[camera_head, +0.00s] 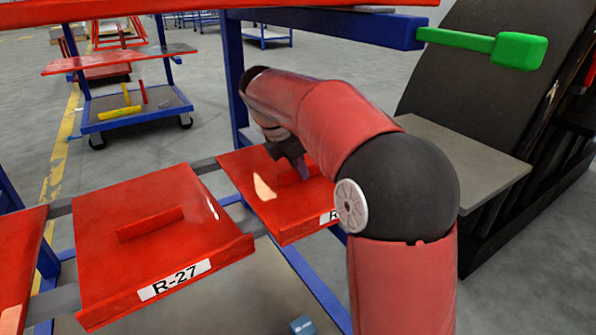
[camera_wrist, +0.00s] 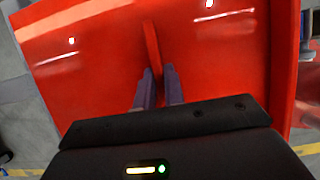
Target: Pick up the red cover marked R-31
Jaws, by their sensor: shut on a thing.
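A red cover (camera_head: 262,205) lies on the rack right of the middle, partly behind my arm. Its white label shows only the start of an "R"; the rest is hidden by my arm. My gripper (camera_head: 302,168) is over this cover. In the wrist view the same cover (camera_wrist: 95,60) fills most of the picture. There my gripper (camera_wrist: 158,75) is shut on the cover's upright red handle (camera_wrist: 151,45), with one dark finger on each side of its near end.
A red cover marked R-27 (camera_head: 150,235) lies to the left, and part of another red cover (camera_head: 18,250) shows at the left edge. A blue beam (camera_head: 330,25) crosses above. A green-handled part (camera_head: 515,50) and a grey plate (camera_head: 450,155) stand at the right.

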